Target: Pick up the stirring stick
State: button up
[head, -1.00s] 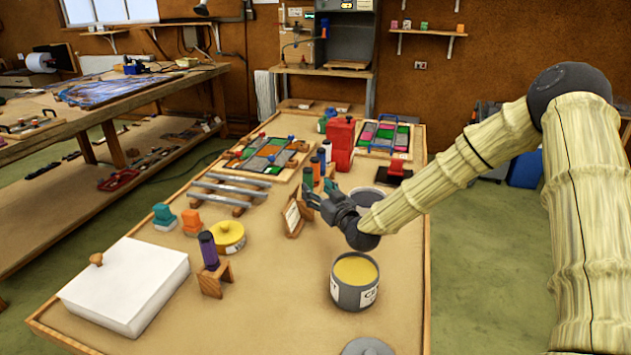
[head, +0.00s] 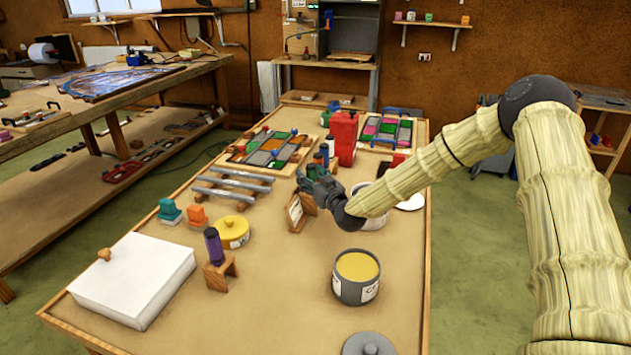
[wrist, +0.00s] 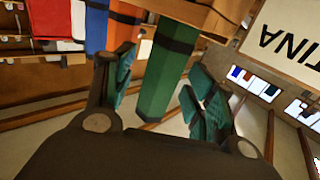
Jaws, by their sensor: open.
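A green faceted handle with a dark band (wrist: 160,85) stands between my fingers in the wrist view, against a wooden holder (wrist: 205,15). I cannot tell for sure that it is the stirring stick. In the head view my gripper hides it. My gripper (wrist: 160,78) is open, one teal-padded finger on each side of the handle, with gaps visible. In the head view my gripper (head: 307,181) is over the middle of the table, just behind the small wooden sign (head: 297,212). A purple handle (head: 214,247) stands in its own wooden block at the front left.
Near my gripper are a red can (head: 344,137), a rack of metal bars (head: 232,187) and a partly hidden pot (head: 372,218). An open pot of yellow stuff (head: 357,275) and a white box (head: 130,283) stand in front.

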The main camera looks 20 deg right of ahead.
jog(key=c, duration=1.1)
jog(key=shift+r, duration=0.15)
